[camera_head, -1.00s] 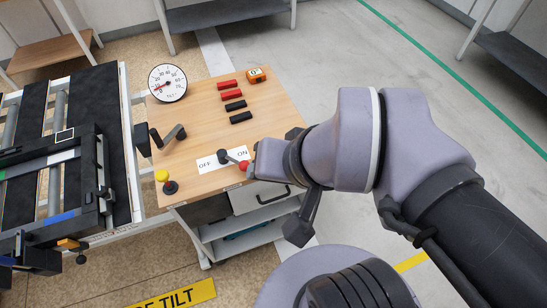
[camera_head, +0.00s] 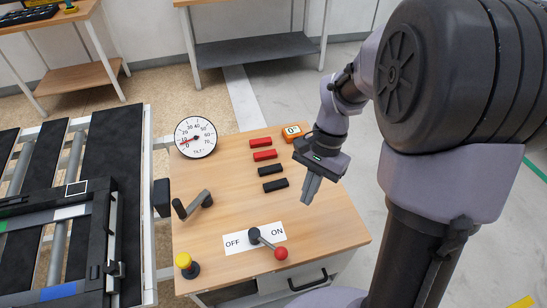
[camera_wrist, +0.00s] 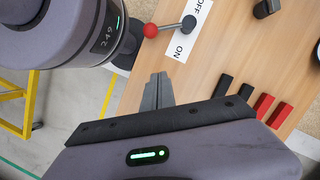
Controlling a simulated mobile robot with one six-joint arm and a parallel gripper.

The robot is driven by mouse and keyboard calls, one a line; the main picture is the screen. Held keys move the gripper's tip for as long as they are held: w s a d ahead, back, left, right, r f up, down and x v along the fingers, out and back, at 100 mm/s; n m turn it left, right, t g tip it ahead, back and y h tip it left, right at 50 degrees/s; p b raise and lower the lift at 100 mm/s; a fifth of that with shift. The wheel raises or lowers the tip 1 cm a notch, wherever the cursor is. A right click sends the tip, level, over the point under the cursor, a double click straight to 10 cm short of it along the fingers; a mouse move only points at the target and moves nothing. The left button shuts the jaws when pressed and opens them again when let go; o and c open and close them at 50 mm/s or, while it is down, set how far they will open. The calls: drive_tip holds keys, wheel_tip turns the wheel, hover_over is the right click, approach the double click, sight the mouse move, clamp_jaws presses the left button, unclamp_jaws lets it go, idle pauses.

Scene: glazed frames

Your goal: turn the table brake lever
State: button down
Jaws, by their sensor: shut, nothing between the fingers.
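The brake lever (camera_head: 267,243) has a dark pivot and a red ball knob (camera_head: 281,253). It sits on a white OFF/ON plate (camera_head: 240,242) on the wooden table top. Its knob points toward the front right, on the ON side and beyond the plate's edge. In the wrist view the red knob (camera_wrist: 150,30) and the plate (camera_wrist: 181,45) show at the top. My gripper (camera_head: 308,202) is shut and empty, above the right part of the table. It is behind and right of the lever, clear of it. The fingers also show in the wrist view (camera_wrist: 159,78).
A crank handle (camera_head: 194,204), a yellow-capped button (camera_head: 184,263) and a tilt dial (camera_head: 196,137) stand on the left. A dark-slatted roller table (camera_head: 110,200) adjoins on the left.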

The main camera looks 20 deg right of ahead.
drive_tip(key=b+x, duration=0.1)
drive_tip(key=x, duration=0.2)
drive_tip(key=b+x, duration=0.2)
drive_tip(key=x, duration=0.1)
drive_tip(key=s+b+x, duration=0.1)
drive_tip(key=x, duration=0.2)
drive_tip(key=shift+f, duration=0.1)
drive_tip(key=s+a, duration=0.1)
drive_tip(key=s+a+b, duration=0.1)
drive_tip(key=shift+a+f+b, duration=0.3)
drive_tip(key=shift+a+f, duration=0.05)
drive_tip(key=shift+f, duration=0.05)
drive_tip(key=shift+s+a, duration=0.2)
drive_tip(key=shift+a, duration=0.1)
drive_tip(key=shift+s, duration=0.1)
